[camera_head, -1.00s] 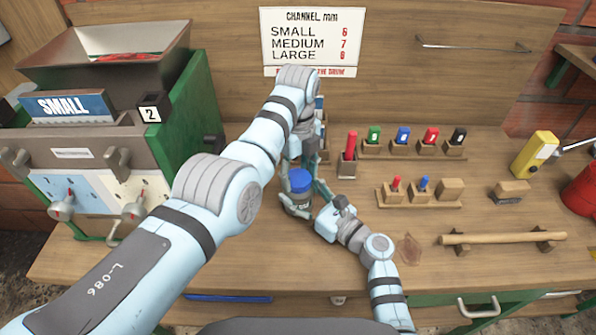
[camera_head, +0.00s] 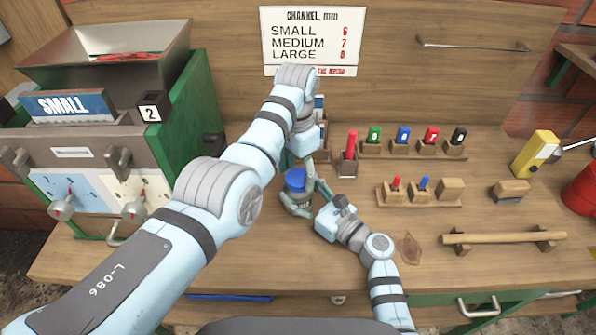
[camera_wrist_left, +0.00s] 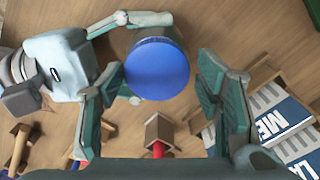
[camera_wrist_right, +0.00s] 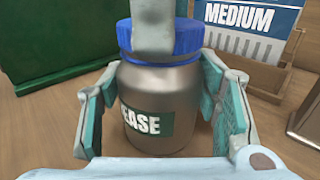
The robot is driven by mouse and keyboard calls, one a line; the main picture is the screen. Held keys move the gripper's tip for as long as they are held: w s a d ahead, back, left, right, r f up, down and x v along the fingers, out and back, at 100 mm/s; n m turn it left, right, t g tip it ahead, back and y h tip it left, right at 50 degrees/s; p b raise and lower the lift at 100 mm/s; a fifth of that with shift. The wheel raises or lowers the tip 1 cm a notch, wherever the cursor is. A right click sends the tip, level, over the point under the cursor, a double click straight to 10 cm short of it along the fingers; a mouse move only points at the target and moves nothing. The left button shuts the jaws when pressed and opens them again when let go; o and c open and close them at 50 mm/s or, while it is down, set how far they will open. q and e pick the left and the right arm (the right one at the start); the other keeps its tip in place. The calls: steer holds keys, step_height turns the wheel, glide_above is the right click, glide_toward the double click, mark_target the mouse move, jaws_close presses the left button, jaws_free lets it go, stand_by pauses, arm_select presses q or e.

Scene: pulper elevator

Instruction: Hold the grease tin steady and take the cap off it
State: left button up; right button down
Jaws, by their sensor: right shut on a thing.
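The grease tin (camera_wrist_right: 150,105) is a grey-brown metal jar, upright on the bench, with a dark green label partly reading "EASE". Its blue cap (camera_head: 295,180) sits on top of it. The cap shows from above in the left wrist view (camera_wrist_left: 157,68). My right gripper (camera_wrist_right: 157,95) is shut on the tin's body, one finger on each side below the cap. My left gripper (camera_wrist_left: 160,75) is open above the cap, its fingers spread wide on both sides and clear of it. A grey finger of it covers the cap's middle in the right wrist view.
A green machine with a hopper (camera_head: 110,50) stands at the left. Coloured plugs in wooden holders (camera_head: 413,147) and a wooden bar on rests (camera_head: 503,237) lie to the right. Boxes marked MEDIUM (camera_wrist_right: 245,18) stand behind the tin. The bench front is clear.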

mark_target(298, 176)
arm_select(q)
steer(key=shift+o, duration=0.4)
step_height(298, 176, up, 5)
steer(key=shift+c, duration=0.4)
steer(key=r+m, duration=0.3)
steer(key=shift+w, duration=0.25)
steer(key=m, duration=0.2)
steer(key=shift+s+d+r+m, duration=0.1)
steer(key=shift+s+m, duration=0.1)
steer(key=shift+m, duration=0.1)
steer(key=shift+s+m, duration=0.1)
steer(key=shift+m, duration=1.1)
step_height(298, 176, down, 8)
steer(key=shift+f, duration=0.15)
steer(key=shift+c, duration=0.2)
